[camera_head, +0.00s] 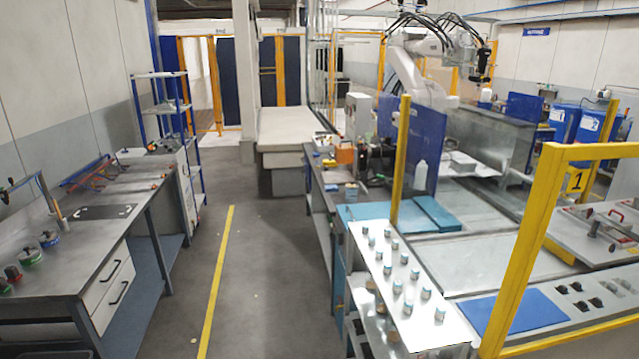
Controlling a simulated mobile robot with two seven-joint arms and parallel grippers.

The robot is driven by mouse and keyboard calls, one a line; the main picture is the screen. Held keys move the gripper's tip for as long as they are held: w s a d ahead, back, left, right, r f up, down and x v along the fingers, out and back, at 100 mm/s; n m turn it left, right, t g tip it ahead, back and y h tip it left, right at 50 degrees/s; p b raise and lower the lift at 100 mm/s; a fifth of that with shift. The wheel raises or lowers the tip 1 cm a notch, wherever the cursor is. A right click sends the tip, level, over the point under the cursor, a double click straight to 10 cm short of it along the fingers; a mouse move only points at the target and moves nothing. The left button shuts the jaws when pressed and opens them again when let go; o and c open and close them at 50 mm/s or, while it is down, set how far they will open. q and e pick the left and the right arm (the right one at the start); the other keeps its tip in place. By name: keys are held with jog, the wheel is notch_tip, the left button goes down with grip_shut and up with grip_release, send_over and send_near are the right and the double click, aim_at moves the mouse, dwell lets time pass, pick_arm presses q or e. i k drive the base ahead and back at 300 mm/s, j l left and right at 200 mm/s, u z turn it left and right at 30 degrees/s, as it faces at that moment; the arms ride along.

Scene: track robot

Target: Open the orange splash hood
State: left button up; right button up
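A small orange box-like thing (345,153) stands on the grey workbench (322,176) right of the aisle, some way off. It is the only orange piece that could be the splash hood, but it is too small to tell for sure, or to tell whether it is open or shut. Neither of my grippers shows in the head view.
A yellow floor line (215,285) runs along the clear grey aisle (262,290). A metal workbench (100,235) with drawers stands left. A white board (385,262) with several small jars and a yellow frame (530,240) stand right. A white robot arm (415,80) is behind.

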aim_at(346, 154)
jog(key=i, duration=3.65)
jog(key=i+l+u, duration=0.1)
jog(key=i, duration=1.1)
jog(key=i+l, duration=0.1)
jog(key=i, duration=1.1)
